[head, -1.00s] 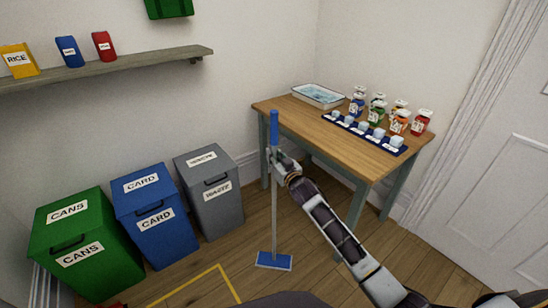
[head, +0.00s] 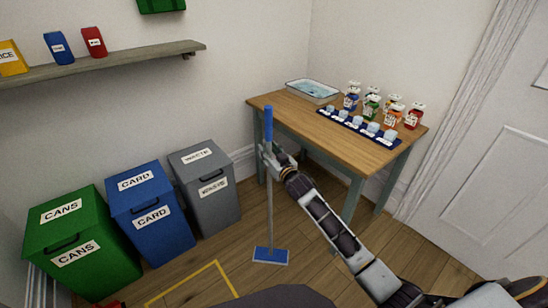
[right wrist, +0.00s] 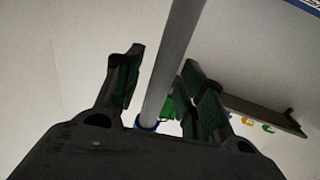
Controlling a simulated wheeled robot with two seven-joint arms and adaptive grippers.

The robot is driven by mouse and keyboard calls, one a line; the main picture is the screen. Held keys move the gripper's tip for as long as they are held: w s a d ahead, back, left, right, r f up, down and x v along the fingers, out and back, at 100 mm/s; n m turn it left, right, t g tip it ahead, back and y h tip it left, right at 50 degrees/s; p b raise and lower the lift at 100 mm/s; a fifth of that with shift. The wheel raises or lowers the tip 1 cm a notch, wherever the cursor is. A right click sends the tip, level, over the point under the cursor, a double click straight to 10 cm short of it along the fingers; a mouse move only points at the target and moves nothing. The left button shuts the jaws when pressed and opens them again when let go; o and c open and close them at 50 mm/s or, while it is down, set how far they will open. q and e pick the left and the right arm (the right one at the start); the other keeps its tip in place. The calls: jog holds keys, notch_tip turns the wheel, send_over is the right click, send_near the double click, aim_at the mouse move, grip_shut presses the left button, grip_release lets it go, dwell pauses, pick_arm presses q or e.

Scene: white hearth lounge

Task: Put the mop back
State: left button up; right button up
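The mop stands upright on the floor, with a blue grip on top, a thin grey handle (head: 270,205) and a flat blue head (head: 270,256). My right gripper (head: 268,151) is at the handle just below the blue grip. In the right wrist view the grey handle (right wrist: 173,65) passes between the two dark fingers of my right gripper (right wrist: 163,62). The fingers are spread, with a visible gap between the handle and the left finger. My left gripper is not in view. No mop holder can be made out.
A wooden table (head: 300,118) with a tray (head: 313,91), jars and a blue strip of small cubes stands behind my right arm. Grey (head: 207,187), blue (head: 153,212) and green (head: 84,243) bins stand at left below a shelf (head: 110,66). Yellow tape (head: 215,266) marks the floor.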

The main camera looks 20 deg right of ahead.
jog(key=shift+r, duration=0.1)
jog(key=shift+s+d, duration=0.1)
jog(key=shift+s, duration=0.35)
jog(key=shift+s+d+p, duration=0.2)
jog(key=shift+s, duration=0.8)
jog(key=shift+s+d+p, duration=0.15)
jog(key=shift+s+p, duration=0.05)
jog(key=shift+s, duration=0.75)
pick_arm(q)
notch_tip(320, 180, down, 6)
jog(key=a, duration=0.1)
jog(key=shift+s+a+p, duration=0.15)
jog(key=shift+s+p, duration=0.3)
pick_arm(e)
jog(key=s+d, duration=0.1)
jog(key=s, duration=0.6)
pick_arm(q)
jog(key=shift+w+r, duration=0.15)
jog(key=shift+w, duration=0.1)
pick_arm(e)
jog(key=shift+d, duration=0.1)
